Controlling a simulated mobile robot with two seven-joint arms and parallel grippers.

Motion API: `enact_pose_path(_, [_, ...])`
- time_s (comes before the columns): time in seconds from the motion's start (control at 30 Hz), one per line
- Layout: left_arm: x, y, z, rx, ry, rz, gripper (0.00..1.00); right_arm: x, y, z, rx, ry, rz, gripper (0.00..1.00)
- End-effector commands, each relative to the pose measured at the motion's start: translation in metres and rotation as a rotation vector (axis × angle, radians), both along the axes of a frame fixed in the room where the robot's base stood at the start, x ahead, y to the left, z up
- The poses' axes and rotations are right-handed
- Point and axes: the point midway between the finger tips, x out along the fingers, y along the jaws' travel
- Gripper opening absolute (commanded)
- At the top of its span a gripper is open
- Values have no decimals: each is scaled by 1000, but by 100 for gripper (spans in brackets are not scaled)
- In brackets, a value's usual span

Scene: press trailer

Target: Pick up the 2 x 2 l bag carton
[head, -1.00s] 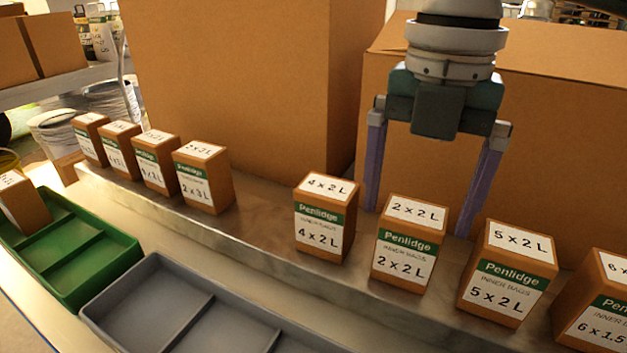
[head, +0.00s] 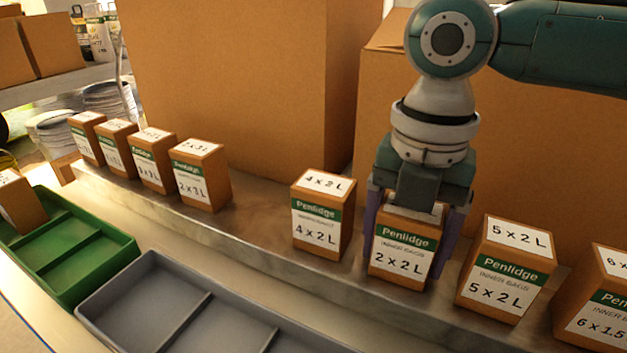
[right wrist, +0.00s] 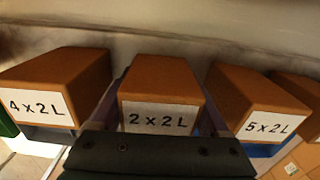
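The 2 x 2 L bag carton (head: 402,250) is a brown box with a white and green Penlidge label. It stands upright on the metal shelf (head: 262,215), and it also shows in the right wrist view (right wrist: 160,85). My right gripper (head: 412,240) is down over it, one purple finger on each side. The fingers look close to the carton's sides; whether they touch is not clear. The gripper body hides most of the carton's top in the head view. My left gripper is not in view.
The 4 x 2 L carton (head: 322,215) stands left and the 5 x 2 L carton (head: 505,270) right, with narrow gaps. Several more cartons line the shelf. A grey tray (head: 150,312) and a green tray (head: 85,245) lie in front. Large boxes (head: 245,90) stand behind.

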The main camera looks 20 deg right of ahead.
Motion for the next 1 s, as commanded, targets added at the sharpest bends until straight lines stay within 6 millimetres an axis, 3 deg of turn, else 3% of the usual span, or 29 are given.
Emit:
enact_pose_path(0.07, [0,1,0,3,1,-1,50,0,0,0,0,0,0,68])
enact_pose_path(0.57, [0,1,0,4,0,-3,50,0,0,1,1,-1,0,13])
enact_pose_path(0.83, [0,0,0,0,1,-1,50,0,0,2,1,-2,0,13])
enact_pose_path(1.0, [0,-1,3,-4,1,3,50,1,0,16,2,-4,-1,13])
